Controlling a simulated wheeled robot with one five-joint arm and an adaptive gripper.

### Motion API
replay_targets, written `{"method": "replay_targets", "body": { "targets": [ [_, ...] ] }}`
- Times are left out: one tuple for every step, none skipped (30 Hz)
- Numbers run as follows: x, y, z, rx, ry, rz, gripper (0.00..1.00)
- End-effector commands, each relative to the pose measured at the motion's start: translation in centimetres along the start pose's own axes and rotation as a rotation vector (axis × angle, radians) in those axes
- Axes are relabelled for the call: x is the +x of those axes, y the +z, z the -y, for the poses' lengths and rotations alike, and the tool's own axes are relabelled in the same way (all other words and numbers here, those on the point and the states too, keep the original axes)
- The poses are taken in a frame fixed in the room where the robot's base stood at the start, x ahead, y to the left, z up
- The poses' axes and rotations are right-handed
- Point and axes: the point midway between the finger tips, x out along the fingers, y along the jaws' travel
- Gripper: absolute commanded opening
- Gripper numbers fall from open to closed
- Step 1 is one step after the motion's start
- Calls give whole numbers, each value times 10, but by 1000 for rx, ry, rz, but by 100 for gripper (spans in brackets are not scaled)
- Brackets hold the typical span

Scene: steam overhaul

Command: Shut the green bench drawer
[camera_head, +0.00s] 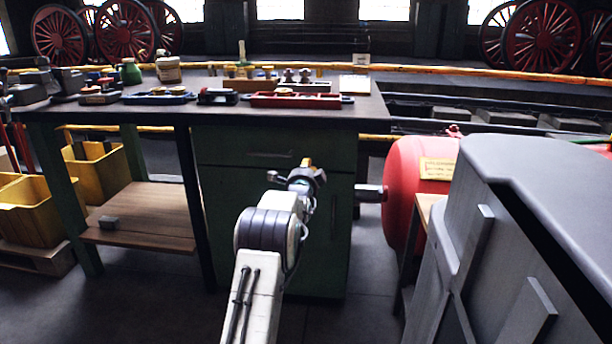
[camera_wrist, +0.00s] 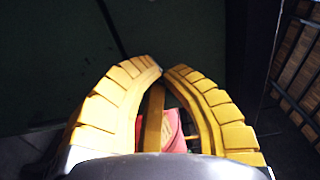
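The green bench (camera_head: 330,215) stands ahead of me with a dark worktop. Its green drawer front (camera_head: 235,150) is under the worktop, above a larger green panel. I cannot tell how far the drawer stands out. My gripper (camera_head: 308,163) is in front of the right part of this green front and partly hides it; I cannot tell whether it touches. In the wrist view my gripper's yellow fingers (camera_wrist: 164,70) curve together, tips meeting or nearly so, with nothing seen gripped at the tips. A dark green surface (camera_wrist: 60,50) lies beyond them.
Tools and bottles crowd the worktop (camera_head: 215,112). A red tank (camera_head: 402,195) with a yellow label stands right of the bench. A large grey machine (camera_head: 540,180) fills the right foreground. Yellow bins (camera_head: 30,212) and a wooden shelf (camera_head: 150,215) are at left.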

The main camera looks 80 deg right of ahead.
Motion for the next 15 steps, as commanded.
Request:
{"method": "replay_targets", "body": {
  "targets": [
    [-6, 0, 2, 0, 0, 0, 0],
    [-9, 0, 1, 0, 2, 0, 0],
    [-12, 0, 1, 0, 1, 0, 0],
    [-15, 0, 1, 0, 0, 0, 0],
    [-18, 0, 1, 0, 1, 0, 0],
    [-22, 0, 1, 0, 1, 0, 0],
    [-24, 0, 1, 0, 1, 0, 0],
    [-27, 0, 1, 0, 1, 0, 0],
    [-30, 0, 1, 0, 0, 0, 0],
    [-32, 0, 0, 0, 1, 0, 0],
    [-34, 0, 1, 0, 1, 0, 0],
    [-37, 0, 1, 0, 0, 0, 0],
    [-38, 0, 1, 0, 0, 0, 0],
    [-40, 0, 1, 0, 0, 0, 0],
    [-42, 0, 0, 0, 1, 0, 0]
  ]
}}
